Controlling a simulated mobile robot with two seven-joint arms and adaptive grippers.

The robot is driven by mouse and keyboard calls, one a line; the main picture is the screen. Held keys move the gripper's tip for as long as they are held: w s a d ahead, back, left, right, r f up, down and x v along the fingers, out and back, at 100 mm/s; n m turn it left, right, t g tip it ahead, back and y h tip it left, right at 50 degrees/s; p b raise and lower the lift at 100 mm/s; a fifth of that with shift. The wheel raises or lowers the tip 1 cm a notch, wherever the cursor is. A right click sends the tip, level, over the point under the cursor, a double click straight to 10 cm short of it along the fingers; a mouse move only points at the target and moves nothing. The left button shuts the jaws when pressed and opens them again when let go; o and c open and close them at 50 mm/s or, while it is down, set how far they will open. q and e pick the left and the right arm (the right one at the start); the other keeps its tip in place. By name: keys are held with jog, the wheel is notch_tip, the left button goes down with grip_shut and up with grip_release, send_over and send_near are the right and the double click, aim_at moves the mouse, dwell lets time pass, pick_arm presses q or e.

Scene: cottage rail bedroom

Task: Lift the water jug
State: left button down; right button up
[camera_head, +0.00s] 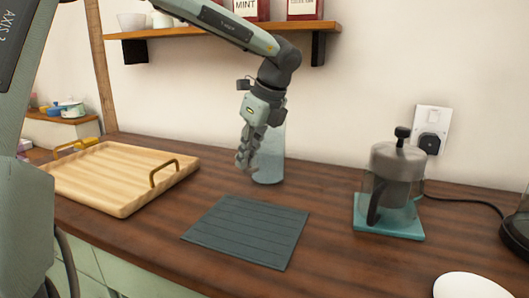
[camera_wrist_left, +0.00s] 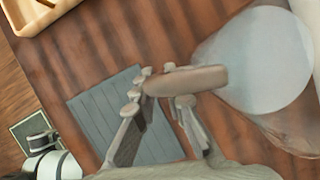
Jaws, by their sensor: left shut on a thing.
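The water jug (camera_head: 270,162) is a clear, pale upright vessel near the wall, behind the dark slatted mat (camera_head: 247,232); it appears to rest on the wooden counter. In the left wrist view the jug (camera_wrist_left: 268,62) shows as a pale round shape at upper right, with its brownish handle (camera_wrist_left: 205,79) reaching toward the fingers. My left gripper (camera_head: 244,164) is at the jug's left side, shut on the handle; in the left wrist view its fingers (camera_wrist_left: 160,100) are around the handle's end. The gripper hides part of the jug. My right gripper is not in view.
A wooden tray (camera_head: 122,205) with brass handles lies at left. A coffee maker (camera_head: 392,182) stands on a teal pad (camera_head: 389,225) at right, with a cord to the wall socket. A shelf (camera_head: 195,32) hangs above. A white rounded object (camera_head: 470,287) is at front right.

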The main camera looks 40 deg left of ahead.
pick_arm(q)
jog(key=shift+w+r, duration=0.1)
jog(key=shift+r, duration=0.05)
jog(key=shift+r, duration=0.1)
dwell(0.3)
